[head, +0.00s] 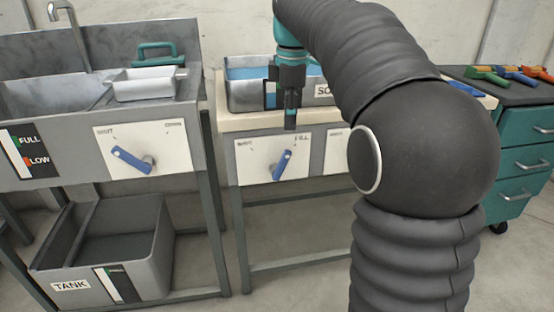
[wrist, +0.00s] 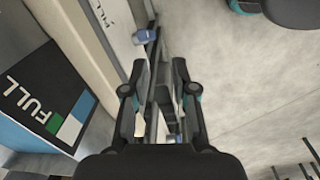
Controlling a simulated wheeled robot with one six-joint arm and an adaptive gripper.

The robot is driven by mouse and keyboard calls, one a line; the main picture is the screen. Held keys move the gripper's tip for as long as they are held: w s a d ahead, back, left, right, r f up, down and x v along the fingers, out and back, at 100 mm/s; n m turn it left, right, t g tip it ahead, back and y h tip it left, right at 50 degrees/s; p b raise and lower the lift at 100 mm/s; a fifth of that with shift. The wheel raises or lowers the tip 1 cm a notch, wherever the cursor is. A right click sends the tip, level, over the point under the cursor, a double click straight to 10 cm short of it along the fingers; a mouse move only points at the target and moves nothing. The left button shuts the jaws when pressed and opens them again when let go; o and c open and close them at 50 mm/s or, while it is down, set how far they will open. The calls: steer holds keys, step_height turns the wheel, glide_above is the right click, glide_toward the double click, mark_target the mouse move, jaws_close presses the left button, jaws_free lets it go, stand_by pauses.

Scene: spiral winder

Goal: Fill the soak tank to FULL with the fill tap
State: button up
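The soak tank (head: 242,98) is a grey metal basin with blue water, on the middle bench; my arm hides its right part. Its gauge (wrist: 60,95) shows the word FULL, a green mark, and blue and white strip parts; I cannot read the exact level. On the panel below, a blue tap lever (head: 282,165) tilts up and right, toward the label that appears to read FILL. A blue handle end (wrist: 145,36) also shows beyond my fingers in the wrist view. My gripper (head: 291,122) points down just above the lever. Its fingers (wrist: 160,66) are apart, with nothing visibly held.
A second lever panel (head: 338,150) is partly hidden by my arm. The left sink unit (head: 60,170) has its own blue lever (head: 131,160) and a lower tank (head: 150,270). A teal drawer cabinet (head: 520,165) stands right. Bare floor (head: 300,285) lies in front.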

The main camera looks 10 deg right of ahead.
mark_target(285, 166)
steer(key=w+n, duration=0.1)
steer(key=w, duration=0.1)
steer(key=w+f+n, duration=0.1)
steer(key=shift+w+f+g, duration=0.1)
steer(key=shift+w+g, duration=0.2)
steer(key=shift+w, duration=0.05)
step_height(285, 166, down, 14)
steer(key=b, duration=0.4)
steer(key=shift+r, duration=0.25)
jaws_close()
